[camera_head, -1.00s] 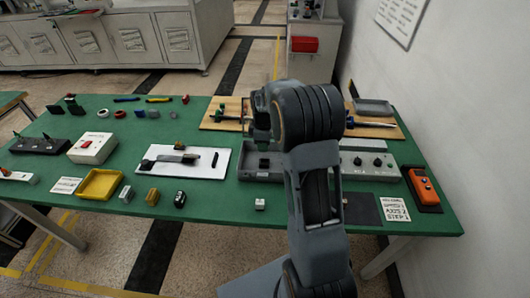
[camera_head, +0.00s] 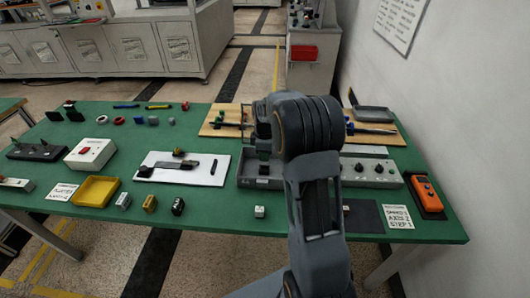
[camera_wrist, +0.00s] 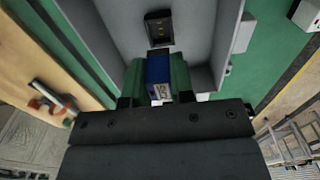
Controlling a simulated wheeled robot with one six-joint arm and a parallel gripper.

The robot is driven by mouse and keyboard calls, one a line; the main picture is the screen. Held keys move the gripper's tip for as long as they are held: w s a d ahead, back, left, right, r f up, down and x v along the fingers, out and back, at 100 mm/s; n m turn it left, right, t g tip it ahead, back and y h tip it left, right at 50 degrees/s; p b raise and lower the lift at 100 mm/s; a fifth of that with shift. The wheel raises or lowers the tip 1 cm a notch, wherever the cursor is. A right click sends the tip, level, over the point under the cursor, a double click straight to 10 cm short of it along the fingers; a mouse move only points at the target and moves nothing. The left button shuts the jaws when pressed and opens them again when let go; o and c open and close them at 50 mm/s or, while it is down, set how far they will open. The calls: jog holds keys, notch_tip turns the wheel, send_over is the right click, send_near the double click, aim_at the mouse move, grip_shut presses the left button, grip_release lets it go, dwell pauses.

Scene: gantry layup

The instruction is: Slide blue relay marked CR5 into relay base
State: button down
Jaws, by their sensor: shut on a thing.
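The blue relay (camera_wrist: 158,68) shows in the wrist view, held between the green fingers of my gripper (camera_wrist: 160,76), which is shut on it. A pale label with dark marking is on its near end, too small to read surely. The black relay base (camera_wrist: 159,28) lies on the floor of the grey tray, just ahead of the relay in that view. A strip of grey floor shows between them, and the relay looks apart from the base. In the head view my gripper (camera_head: 264,153) is over the left part of the grey tray (camera_head: 248,184), partly hidden by my arm.
A grey control box (camera_head: 372,172) with knobs adjoins the tray on the right. A white board (camera_head: 205,174) with dark parts lies left of it. A wooden board (camera_head: 222,118) is behind. Tray walls rise around the base.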

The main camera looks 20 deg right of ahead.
aim_at(265, 171)
jog(key=shift+f+b, duration=1.05)
jog(key=shift+f, duration=0.85)
jog(key=shift+f+b, duration=0.5)
jog(key=shift+f, duration=0.55)
dwell(0.5)
jog(key=c, duration=0.9)
grip_release()
notch_tip(265, 171, up, 14)
jog(key=shift+f+p, duration=0.1)
jog(key=shift+p, duration=0.25)
